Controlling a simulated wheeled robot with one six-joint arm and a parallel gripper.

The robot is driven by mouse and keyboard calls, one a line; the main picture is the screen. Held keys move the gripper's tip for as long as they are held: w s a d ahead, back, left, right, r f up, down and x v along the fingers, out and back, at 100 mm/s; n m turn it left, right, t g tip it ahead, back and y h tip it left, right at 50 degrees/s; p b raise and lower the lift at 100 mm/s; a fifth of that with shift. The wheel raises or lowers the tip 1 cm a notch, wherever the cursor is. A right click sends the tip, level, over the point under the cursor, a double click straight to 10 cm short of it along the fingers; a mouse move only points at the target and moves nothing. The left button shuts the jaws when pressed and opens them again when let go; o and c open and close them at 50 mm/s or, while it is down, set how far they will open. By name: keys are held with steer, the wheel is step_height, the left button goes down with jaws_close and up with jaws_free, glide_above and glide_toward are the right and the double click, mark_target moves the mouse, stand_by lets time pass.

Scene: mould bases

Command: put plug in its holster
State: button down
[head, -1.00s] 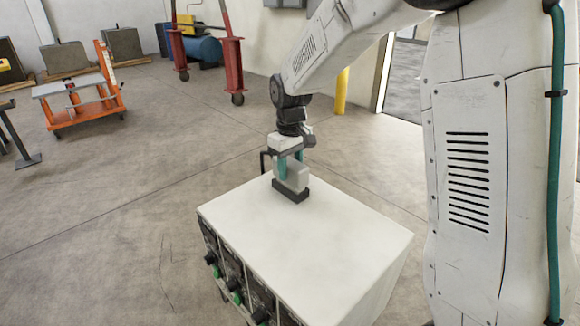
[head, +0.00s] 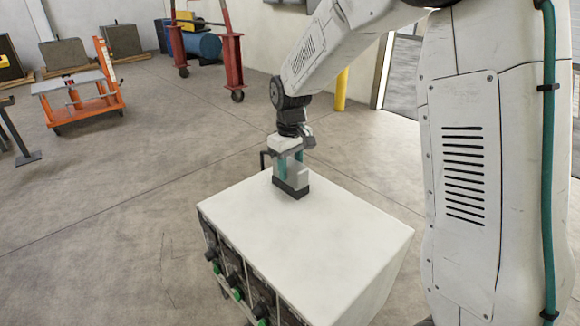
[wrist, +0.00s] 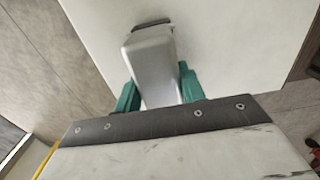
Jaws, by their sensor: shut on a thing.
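The plug (head: 296,174) is a light grey block with a dark lower end, over the far part of the white cabinet top (head: 310,225). In the wrist view the plug (wrist: 152,62) stands between the two teal fingers, its dark end towards the white top. My gripper (head: 290,160) is shut on the plug from above; it also shows in the wrist view (wrist: 158,88). I cannot tell whether the dark end touches the top or sits just above it. No holster can be clearly made out.
The cabinet front has several dark sockets or knobs with green parts (head: 238,294). A black handle-like bar (head: 264,160) stands by its far left edge. The rest of the top is clear. An orange cart (head: 85,95) stands far off on the open floor.

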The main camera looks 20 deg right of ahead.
steer(key=c, duration=0.8)
jaws_free()
steer(key=shift+o, duration=0.2)
step_height(320, 180, up, 8)
steer(key=shift+f, duration=0.1)
steer(key=shift+s+f+m, duration=0.15)
steer(key=shift+s+m, duration=0.05)
steer(key=shift+m, duration=0.1)
steer(key=shift+m+g, duration=0.4)
steer(key=shift+g, duration=0.1)
steer(key=s, duration=0.3)
steer(key=s+f, duration=0.1)
steer(key=shift+s+d, duration=0.15)
steer(key=shift+s, duration=0.25)
steer(key=s+d+r+m+t, duration=0.1)
steer(key=s+r, duration=0.2)
steer(key=s, duration=1.1)
steer(key=s+d+r+m+t, duration=0.1)
steer(key=s+r+m, duration=0.1)
steer(key=s, duration=1.2)
steer(key=shift+s+d+r, duration=0.25)
steer(key=shift+s+r, duration=0.05)
steer(key=shift+r, duration=0.25)
